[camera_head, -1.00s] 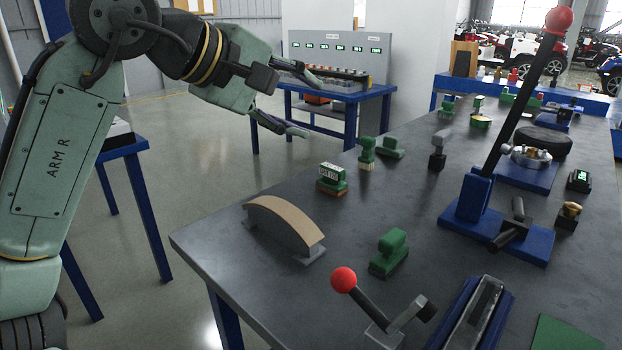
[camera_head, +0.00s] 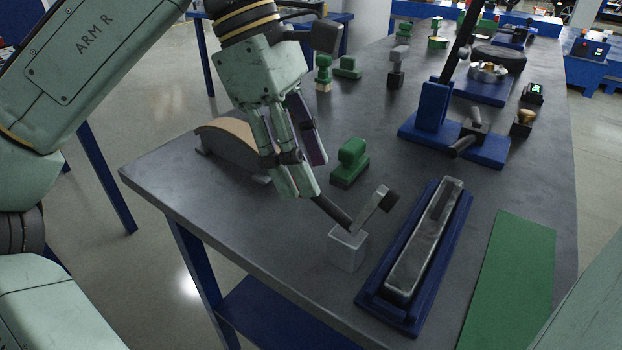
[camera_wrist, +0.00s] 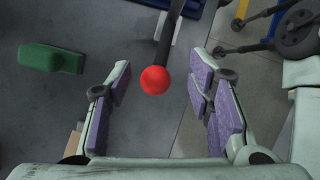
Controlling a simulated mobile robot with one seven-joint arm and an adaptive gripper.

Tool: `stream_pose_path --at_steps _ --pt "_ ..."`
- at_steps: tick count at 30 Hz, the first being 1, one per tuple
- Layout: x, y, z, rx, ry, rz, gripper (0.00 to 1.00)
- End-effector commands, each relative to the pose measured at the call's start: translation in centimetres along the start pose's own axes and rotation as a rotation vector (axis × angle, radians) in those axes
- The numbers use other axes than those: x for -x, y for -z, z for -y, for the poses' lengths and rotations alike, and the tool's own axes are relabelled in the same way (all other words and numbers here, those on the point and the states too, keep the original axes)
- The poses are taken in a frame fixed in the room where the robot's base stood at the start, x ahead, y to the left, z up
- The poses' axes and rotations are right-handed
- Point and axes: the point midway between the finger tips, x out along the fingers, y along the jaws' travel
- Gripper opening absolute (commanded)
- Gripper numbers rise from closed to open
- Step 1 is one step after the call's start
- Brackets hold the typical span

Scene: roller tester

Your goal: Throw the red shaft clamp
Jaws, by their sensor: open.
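The red-knobbed shaft clamp has a grey block base (camera_head: 346,250) near the table's front edge, with a dark shaft leaning up to the left. In the head view its red ball is hidden behind my gripper (camera_head: 308,178). In the wrist view the red ball (camera_wrist: 155,80) shows between the spread purple-padded fingers of my gripper (camera_wrist: 162,66), with the shaft (camera_wrist: 168,38) running away from it. My gripper is open, pointing down at the shaft's upper end. I see no finger closed on the ball; the exact depth between them is unclear.
A green handled block (camera_head: 350,163) stands close beside my gripper, and a curved tan-topped piece (camera_head: 232,150) lies to its left. A blue-based metal bar (camera_head: 428,240) is right of the clamp. A tall blue-based lever (camera_head: 434,105) stands farther back.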

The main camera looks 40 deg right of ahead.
Motion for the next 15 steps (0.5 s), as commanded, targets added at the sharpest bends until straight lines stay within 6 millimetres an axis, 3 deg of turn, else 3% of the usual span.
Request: stream_pose_path --at_steps 6,15 --pt "-2.2 0.0 0.0 -0.002 0.0 0.0 0.47" --pt "-2.5 0.0 0.0 -0.001 -0.001 0.001 0.47"
